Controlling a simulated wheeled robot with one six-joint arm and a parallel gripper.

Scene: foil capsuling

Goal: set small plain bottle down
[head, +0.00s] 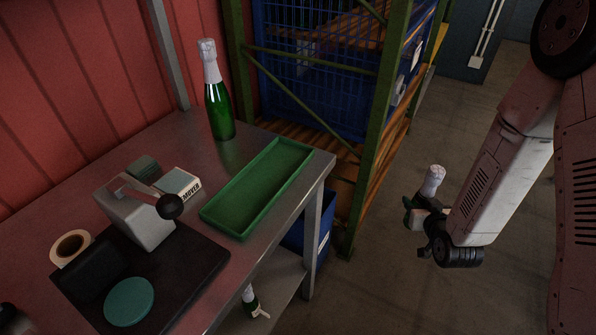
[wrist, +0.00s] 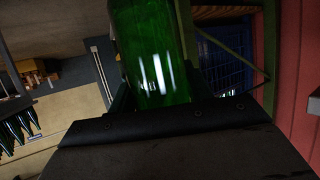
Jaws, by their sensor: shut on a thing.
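My gripper (head: 426,208) is at the right in the head view, out over the floor and well apart from the metal table (head: 225,158). It is shut on a green glass bottle (wrist: 150,45), which fills the top middle of the wrist view between the fingers (wrist: 160,95). In the head view only the pale neck (head: 433,180) of this bottle shows clearly, pointing up; the arm and gripper hide most of its body. No label shows on the part in the wrist view. A green bottle with a white foil neck (head: 218,104) stands upright on the table's far end.
An empty green tray (head: 206,216) lies at the table's right edge. A green-posted rack (head: 368,150) stands behind.

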